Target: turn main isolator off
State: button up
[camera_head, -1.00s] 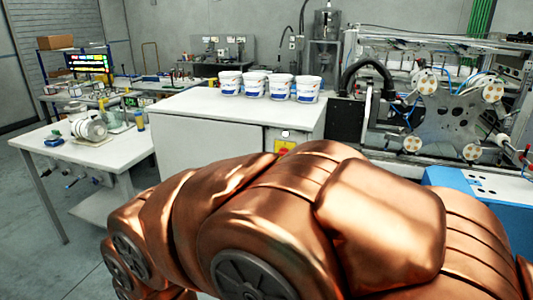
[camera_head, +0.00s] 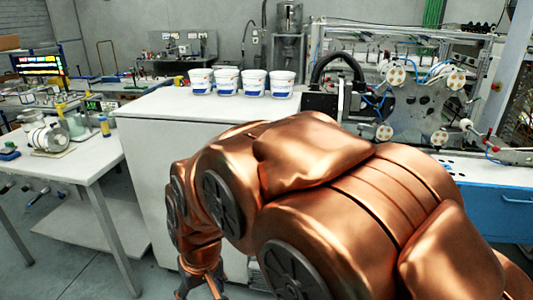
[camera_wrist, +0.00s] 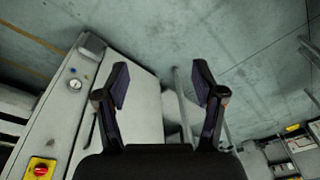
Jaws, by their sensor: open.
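The main isolator (camera_wrist: 39,170) shows in the wrist view at the lower left, a red knob on a yellow plate, mounted on a pale cabinet face. Its knob position is too small to tell. In the head view it is hidden behind my copper-coloured arm. My gripper (camera_wrist: 160,84) is open and empty in the wrist view, its two dark fingers apart, with the isolator to the left of and below them and not touching. In the head view part of my gripper (camera_head: 203,284) shows low, in front of the white cabinet.
The white cabinet (camera_head: 150,122) carries several white tubs (camera_head: 227,81). A white table (camera_head: 85,160) with a reel and bottles stands at the left. The labelling machine (camera_head: 425,95) and a blue unit (camera_head: 500,205) are at the right. Open floor (camera_head: 75,262) lies at the lower left.

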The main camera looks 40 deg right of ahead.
jog(key=w+d+m+t+h+p, duration=0.1)
jog(key=w+d+m+t+h, duration=0.15)
jog(key=w+d, duration=0.85)
jog(key=w+d+m+t+h, duration=0.2)
jog(key=w+d+t, duration=0.3)
jog(key=w, duration=0.9)
jog(key=shift+w+d+r+m+t+h+p, duration=0.15)
jog(key=shift+w+d+m+h+p, duration=1.1)
jog(key=shift+d, duration=4.45)
jog(key=shift+w+d+m+t+h+p, duration=0.25)
jog(key=shift+w+d+h, duration=1.85)
jog(key=shift+d, duration=3.65)
jog(key=shift+w+d+r+m+t+h+p, duration=0.15)
jog(key=shift+w+d+m+h+p, duration=1.15)
jog(key=shift+d, duration=4.4)
jog(key=shift+w+f+n+h+b, duration=0.1)
jog(key=shift+n+h+b, duration=0.4)
jog(key=shift+h, duration=0.2)
